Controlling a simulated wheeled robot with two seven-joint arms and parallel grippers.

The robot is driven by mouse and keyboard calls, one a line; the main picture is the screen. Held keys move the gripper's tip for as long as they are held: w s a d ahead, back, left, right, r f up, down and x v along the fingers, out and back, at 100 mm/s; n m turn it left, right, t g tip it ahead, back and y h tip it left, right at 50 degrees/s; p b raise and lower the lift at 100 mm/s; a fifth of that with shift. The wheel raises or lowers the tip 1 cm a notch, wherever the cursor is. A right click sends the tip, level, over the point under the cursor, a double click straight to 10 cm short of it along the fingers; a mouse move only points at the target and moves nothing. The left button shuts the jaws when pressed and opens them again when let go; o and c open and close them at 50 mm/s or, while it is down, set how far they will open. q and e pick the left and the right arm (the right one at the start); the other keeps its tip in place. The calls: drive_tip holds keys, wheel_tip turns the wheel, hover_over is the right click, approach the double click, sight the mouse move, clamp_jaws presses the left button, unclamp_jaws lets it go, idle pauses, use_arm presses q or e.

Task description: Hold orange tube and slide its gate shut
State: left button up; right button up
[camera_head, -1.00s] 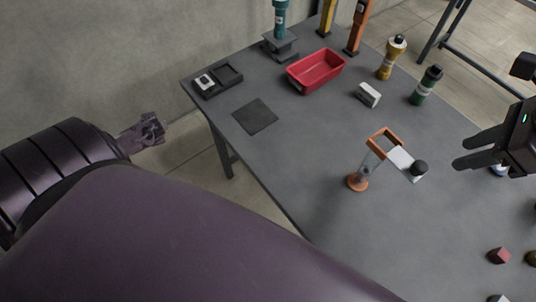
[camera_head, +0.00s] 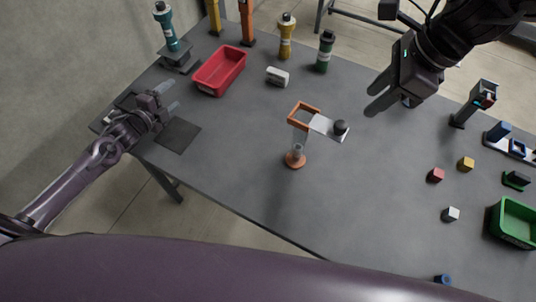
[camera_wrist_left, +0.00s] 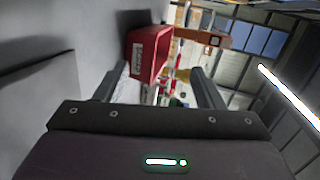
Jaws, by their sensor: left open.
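The orange tube (camera_head: 298,142) stands upright mid-table, a clear tube with an orange round base and a square orange frame on top. Its gate, a pale plate (camera_head: 322,125) with a black knob (camera_head: 340,127), sticks out of the frame to the right, slid open. My left gripper (camera_head: 168,97) is open and empty above the table's left end, well left of the tube. Its two fingers also show apart in the left wrist view (camera_wrist_left: 158,88). My right gripper (camera_head: 373,95) is to the right of the knob, fingers apart and empty, touching nothing.
A red bin (camera_head: 220,72) stands beyond my left gripper, with several bottles and posts along the back edge. A dark mat (camera_head: 178,135) lies below it.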

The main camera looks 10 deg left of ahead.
use_arm(q)
drive_tip(key=s+d+h, duration=0.1)
drive_tip(key=d, duration=0.2)
drive_tip(key=s+d+h, duration=0.1)
drive_tip(key=d, duration=0.3)
drive_tip(key=s+d+m+h, duration=0.1)
drive_tip(key=d, duration=0.2)
drive_tip(key=shift+d+f+h, duration=0.2)
drive_tip(key=shift+d+h, duration=0.1)
drive_tip(key=shift+d, duration=0.05)
drive_tip(key=s+d+r+h, duration=0.2)
drive_tip(key=s+d+h, duration=0.1)
drive_tip(key=d, duration=0.6)
drive_tip(key=n+t+y, duration=0.5)
drive_tip(key=n+y, duration=0.1)
drive_tip(key=n, duration=1)
approach(299, 138)
drive_tip(key=w+d+r, duration=0.2)
drive_tip(key=w+r, duration=0.2)
drive_tip(key=shift+a+f+n+g+y, duration=0.3)
drive_tip(key=shift+f+n+g+y, duration=0.25)
drive_tip(key=shift+n, duration=0.45)
drive_tip(key=shift+w+f+n+g+y, duration=0.15)
drive_tip(key=shift+f+n+g+y, duration=0.3)
drive_tip(key=shift+n, duration=0.45)
drive_tip(key=shift+w+f, duration=0.15)
drive_tip(key=shift+w, duration=0.15)
drive_tip(key=w, duration=0.6)
drive_tip(key=shift+w+d, duration=0.35)
drive_tip(key=shift+w, duration=0.05)
